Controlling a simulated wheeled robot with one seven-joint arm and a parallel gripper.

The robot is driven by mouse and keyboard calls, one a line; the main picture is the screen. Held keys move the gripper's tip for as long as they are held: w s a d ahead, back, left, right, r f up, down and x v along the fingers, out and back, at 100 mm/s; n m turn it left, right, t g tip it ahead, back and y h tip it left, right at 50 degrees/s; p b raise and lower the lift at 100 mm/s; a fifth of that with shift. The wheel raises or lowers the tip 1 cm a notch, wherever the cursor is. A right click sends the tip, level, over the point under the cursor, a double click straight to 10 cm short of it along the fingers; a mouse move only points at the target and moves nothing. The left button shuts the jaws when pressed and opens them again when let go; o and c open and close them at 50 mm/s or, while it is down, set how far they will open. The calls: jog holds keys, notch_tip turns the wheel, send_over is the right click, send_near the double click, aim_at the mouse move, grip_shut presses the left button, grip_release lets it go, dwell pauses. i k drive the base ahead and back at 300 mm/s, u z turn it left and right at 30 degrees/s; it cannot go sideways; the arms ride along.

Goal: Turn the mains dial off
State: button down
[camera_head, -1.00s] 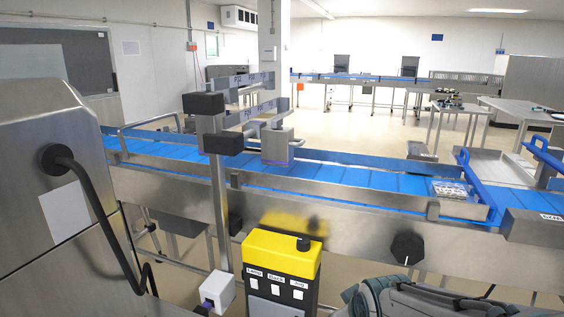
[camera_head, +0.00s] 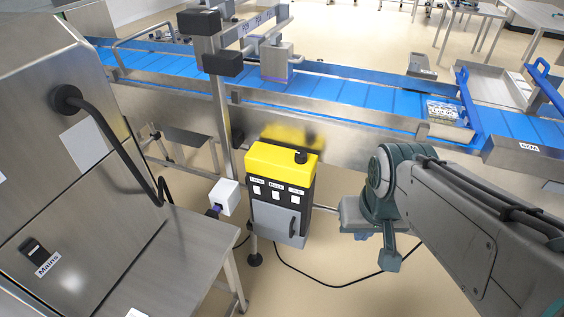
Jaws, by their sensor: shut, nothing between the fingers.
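The mains dial (camera_head: 34,248) is a small black knob on the steel machine front at the lower left. A tilted white label reading "Mains" (camera_head: 48,264) sits just below it. Its exact setting is too small to read. My gripper (camera_head: 388,262) hangs at the end of my grey and teal arm, right of centre. It is shut and empty, far to the right of the dial and apart from it. Its fingers show only in small detail.
A yellow-topped control box (camera_head: 281,160) stands between my gripper and the dial. A steel table (camera_head: 165,262) juts out beside the dial, and a black bent handle (camera_head: 110,135) sticks out above it. The blue conveyor (camera_head: 340,92) runs behind.

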aim_at(301, 156)
jog(key=z, duration=0.05)
jog(key=i, duration=0.95)
jog(key=u, duration=0.05)
